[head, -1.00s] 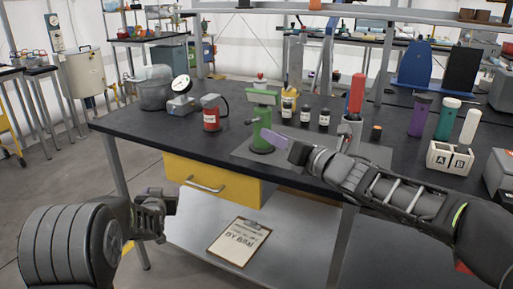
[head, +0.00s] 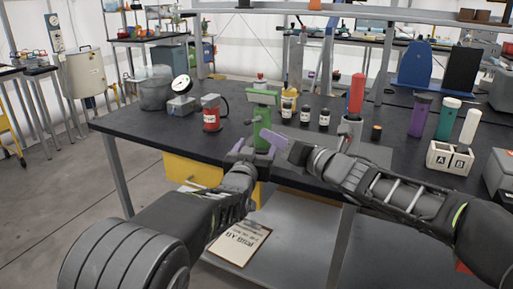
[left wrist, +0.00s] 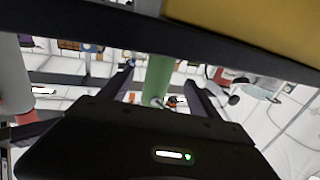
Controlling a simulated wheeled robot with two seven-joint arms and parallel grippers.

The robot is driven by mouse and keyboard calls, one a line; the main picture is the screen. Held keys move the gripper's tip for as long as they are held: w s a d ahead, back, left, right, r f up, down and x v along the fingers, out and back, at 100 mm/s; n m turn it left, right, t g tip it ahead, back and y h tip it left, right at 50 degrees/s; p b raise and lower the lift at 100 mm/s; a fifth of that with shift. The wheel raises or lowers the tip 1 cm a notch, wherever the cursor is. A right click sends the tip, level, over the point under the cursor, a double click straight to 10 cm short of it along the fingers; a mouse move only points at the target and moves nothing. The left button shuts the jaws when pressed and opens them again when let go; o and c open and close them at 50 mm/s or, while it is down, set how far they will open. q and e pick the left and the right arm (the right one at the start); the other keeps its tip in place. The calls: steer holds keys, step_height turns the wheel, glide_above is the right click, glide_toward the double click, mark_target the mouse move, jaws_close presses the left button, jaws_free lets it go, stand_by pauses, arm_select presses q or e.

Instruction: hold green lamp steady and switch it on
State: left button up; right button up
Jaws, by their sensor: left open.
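The green lamp (head: 262,128) stands upright on the dark bench, with a pale-green head on top and a small dark knob on its left side. My left gripper (head: 254,152) is open, low at the lamp's front. In the left wrist view, the lamp's green column (left wrist: 158,75) shows between the two spread fingers; I cannot tell whether they touch it. My right gripper (head: 284,148) is just right of the lamp. A flat purple piece (head: 271,138) reaches from its tip toward the column. I cannot tell whether that gripper is shut. The lamp's base is largely hidden.
A red can (head: 211,115) stands left of the lamp, beside a grey gauge (head: 182,103). Several dark bottles (head: 305,115) and a red-topped cylinder (head: 356,95) stand behind and right. A white A/B holder (head: 450,157) is farther right.

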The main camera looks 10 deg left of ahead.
mark_target(261, 138)
arm_select(q)
steer(key=shift+w, duration=0.15)
steer(key=shift+w+d, duration=0.15)
steer(key=shift+w, duration=1.75)
steer(key=shift+w+d, duration=0.1)
steer(key=shift+w, duration=1.8)
steer(key=shift+c, duration=0.2)
jaws_close()
